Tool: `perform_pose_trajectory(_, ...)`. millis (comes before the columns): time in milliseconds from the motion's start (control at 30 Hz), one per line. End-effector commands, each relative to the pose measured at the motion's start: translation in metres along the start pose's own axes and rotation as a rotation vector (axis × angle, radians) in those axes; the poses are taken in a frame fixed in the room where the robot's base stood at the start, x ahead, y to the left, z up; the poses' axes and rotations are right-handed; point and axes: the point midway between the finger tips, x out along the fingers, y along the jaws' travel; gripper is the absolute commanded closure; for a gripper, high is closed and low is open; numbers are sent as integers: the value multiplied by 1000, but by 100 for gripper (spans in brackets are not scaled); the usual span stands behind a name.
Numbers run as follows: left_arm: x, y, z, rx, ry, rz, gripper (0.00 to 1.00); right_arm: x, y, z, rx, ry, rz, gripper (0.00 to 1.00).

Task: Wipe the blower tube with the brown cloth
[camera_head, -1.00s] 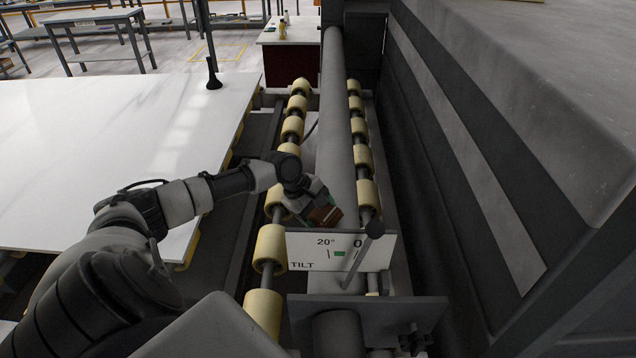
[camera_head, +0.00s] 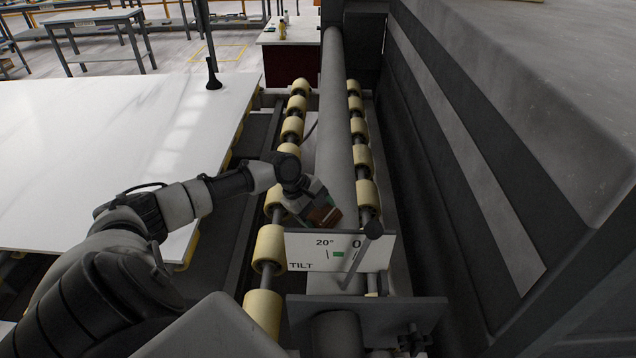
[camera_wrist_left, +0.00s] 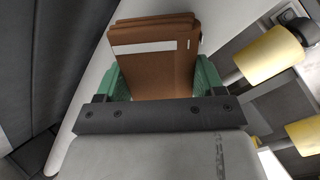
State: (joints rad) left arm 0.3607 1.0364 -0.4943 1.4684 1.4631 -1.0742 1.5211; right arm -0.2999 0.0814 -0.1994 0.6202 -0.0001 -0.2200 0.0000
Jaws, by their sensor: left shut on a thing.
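The blower tube (camera_head: 337,115) is a long grey pipe running away from me between two rows of rollers in the head view. My left gripper (camera_head: 317,208) is at the near part of the tube. It is shut on the brown cloth (camera_head: 326,216), a folded pad with a white stripe. In the left wrist view the cloth (camera_wrist_left: 155,60) sits between the green fingers, with the pale tube (camera_wrist_left: 92,95) behind it. The cloth appears to be at the tube's surface; I cannot tell whether it touches. My right gripper is not in view.
Cream rollers (camera_head: 270,248) flank the tube. A white slab (camera_head: 110,150) lies left; a dark machine wall (camera_head: 470,150) rises right.

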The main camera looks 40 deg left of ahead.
Motion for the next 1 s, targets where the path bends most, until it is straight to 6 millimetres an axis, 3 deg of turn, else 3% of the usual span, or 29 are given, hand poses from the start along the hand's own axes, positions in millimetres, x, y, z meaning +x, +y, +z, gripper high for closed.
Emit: perform_pose_trajectory(1000, 3, 44, -44, -2, -1, 4, 50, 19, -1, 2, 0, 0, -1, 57)
